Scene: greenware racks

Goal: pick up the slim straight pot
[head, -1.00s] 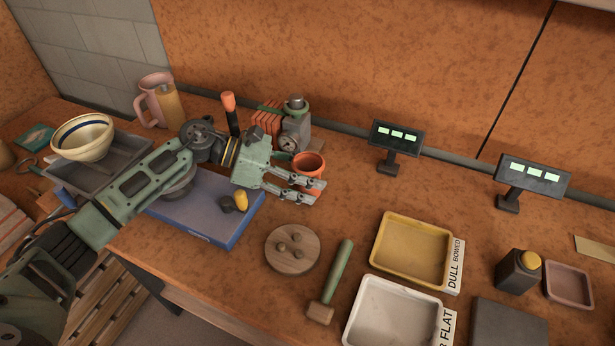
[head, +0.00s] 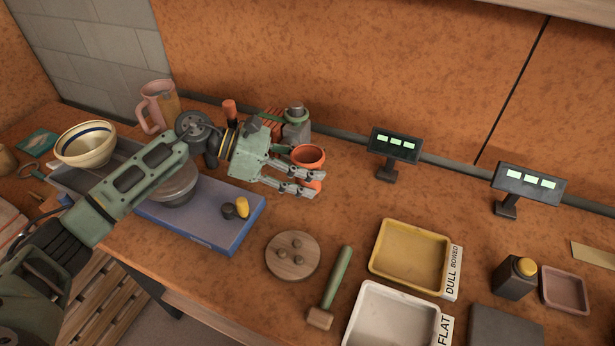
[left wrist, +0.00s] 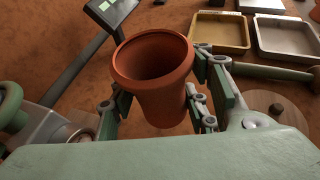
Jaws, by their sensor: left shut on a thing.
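The slim straight pot (head: 309,155) is terracotta, with a thick rim and an open, empty mouth. My left gripper (head: 313,184) is shut on it, with the fingers around its wall below the rim. In the left wrist view the pot (left wrist: 158,85) stands between the two fingers, its mouth tilted toward the camera. My right gripper is not in view.
A grey-green device (head: 296,125) stands close behind the pot. Two displays (head: 394,143) (head: 528,182) stand to the right. A yellow tray (head: 449,258), a white tray (head: 358,318), a mallet (head: 334,285) and a round wooden board (head: 275,262) lie in front. The counter right of the pot is clear.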

